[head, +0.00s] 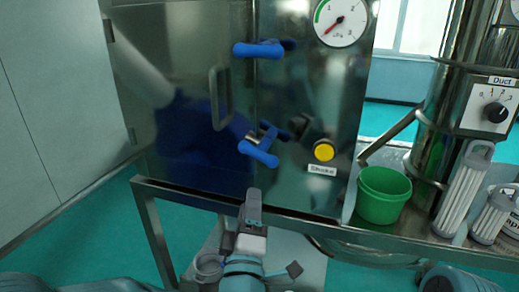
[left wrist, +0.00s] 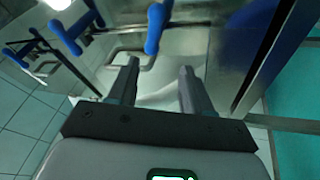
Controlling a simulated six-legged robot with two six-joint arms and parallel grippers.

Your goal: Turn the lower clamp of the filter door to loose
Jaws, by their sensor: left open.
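The steel filter door (head: 185,110) is upright and shut in the head view, with a grey bar handle (head: 219,98). The lower clamp (head: 259,153) has a blue handle that slants down to the right. The upper clamp (head: 258,50) has a blue handle lying about level. My left gripper (head: 252,194) is just below the lower clamp and apart from it in the picture. In the left wrist view, its two fingers (left wrist: 159,75) are spread and empty. A blue clamp handle (left wrist: 155,28) shows beyond the fingertips; I cannot tell which clamp. My right gripper is not visible.
A pressure gauge (head: 341,22) and a yellow button (head: 324,151) are on the panel right of the clamps. A green bucket (head: 383,196) and white cage-like filters (head: 464,190) stand on the steel bench to the right. A bench rail (head: 180,194) runs below the door.

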